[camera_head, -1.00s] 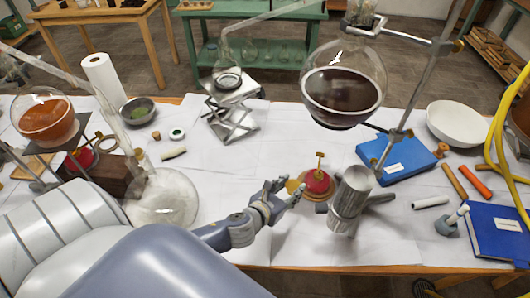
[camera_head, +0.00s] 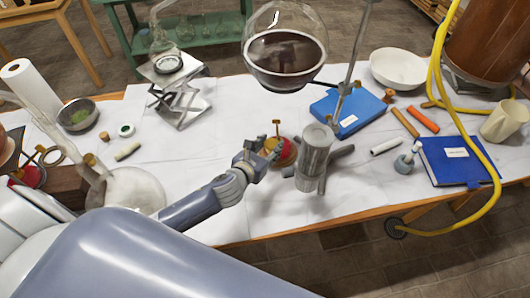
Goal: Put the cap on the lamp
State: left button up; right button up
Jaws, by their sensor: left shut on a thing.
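The lamp (camera_head: 287,152) is a small round red body on a brass-coloured base, with a thin brass piece standing up from its top. It stands on the white-covered table near the middle of the view. My left gripper (camera_head: 263,153) comes in from the left and is right beside the lamp's left side. It is shut on a small brass-coloured piece, which looks like the cap (camera_head: 270,145). The fingers partly hide this piece, and I cannot tell whether it touches the lamp.
A grey metal cylinder (camera_head: 317,150) stands close to the lamp's right. A round flask of dark liquid (camera_head: 285,58) hangs above and behind. A blue box (camera_head: 348,111) and blue book (camera_head: 455,160) lie to the right.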

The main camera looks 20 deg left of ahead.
aim_at(273, 140)
pick_arm(q)
jog(key=shift+w+d, duration=0.1)
jog(key=shift+w, duration=2)
jog(key=shift+w+d, duration=0.15)
jog(key=shift+w, duration=0.55)
pick_arm(e)
jog(key=shift+s+r, duration=0.15)
pick_arm(q)
jog(key=shift+p, duration=0.35)
pick_arm(e)
jog(key=shift+r, duration=0.15)
jog(key=shift+a, duration=0.25)
pick_arm(q)
jog(key=shift+f, duration=0.65)
pick_arm(e)
jog(key=shift+d, duration=0.25)
